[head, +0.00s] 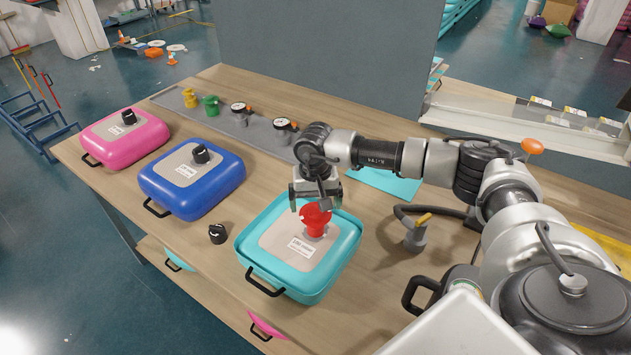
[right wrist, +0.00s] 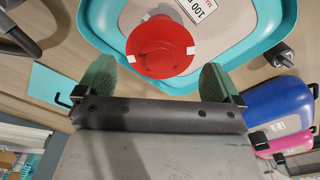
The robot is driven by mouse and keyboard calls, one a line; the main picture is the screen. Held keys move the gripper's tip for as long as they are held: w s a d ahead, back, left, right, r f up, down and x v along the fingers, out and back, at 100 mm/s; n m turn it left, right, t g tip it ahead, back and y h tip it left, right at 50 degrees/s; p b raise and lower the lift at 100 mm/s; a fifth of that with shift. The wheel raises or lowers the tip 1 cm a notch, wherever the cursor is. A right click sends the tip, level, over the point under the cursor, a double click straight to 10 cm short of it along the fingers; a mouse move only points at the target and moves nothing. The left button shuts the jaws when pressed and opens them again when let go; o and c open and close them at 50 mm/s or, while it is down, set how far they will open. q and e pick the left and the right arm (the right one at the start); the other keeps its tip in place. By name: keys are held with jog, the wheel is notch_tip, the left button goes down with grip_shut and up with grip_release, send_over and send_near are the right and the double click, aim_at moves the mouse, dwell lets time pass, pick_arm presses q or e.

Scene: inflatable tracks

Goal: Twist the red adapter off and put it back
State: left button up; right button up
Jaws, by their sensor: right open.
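The red adapter (head: 315,221) stands upright on the label plate of the teal inflatable case (head: 337,262). In the right wrist view the red adapter (right wrist: 160,47) shows from above as a round red disc on the teal case (right wrist: 237,50). My right gripper (head: 318,203) is over the far side of the adapter. In the right wrist view its two green fingers (right wrist: 157,78) are spread apart, with the adapter just beyond and between their tips. Nothing is held. The adapter's base is partly hidden from above. My left gripper is not in view.
A loose black cap (head: 217,233) lies left of the teal case. Blue (head: 193,187) and pink (head: 124,141) cases with black caps stand to the left. Yellow and green adapters (head: 211,105) and gauges (head: 284,130) line the back. A grey hose nozzle (head: 415,236) stands right.

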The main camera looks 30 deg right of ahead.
aim_at(316, 210)
notch_tip(316, 210, down, 3)
jog(key=shift+r, duration=0.1)
jog(key=shift+f, duration=0.25)
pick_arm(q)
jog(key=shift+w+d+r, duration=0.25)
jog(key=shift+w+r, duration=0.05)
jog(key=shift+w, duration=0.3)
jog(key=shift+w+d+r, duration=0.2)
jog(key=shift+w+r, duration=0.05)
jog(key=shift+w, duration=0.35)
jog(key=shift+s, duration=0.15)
pick_arm(e)
jog(key=shift+c, duration=0.8)
jog(key=c, duration=0.8)
jog(key=m, duration=0.5)
jog(key=shift+c, duration=0.3)
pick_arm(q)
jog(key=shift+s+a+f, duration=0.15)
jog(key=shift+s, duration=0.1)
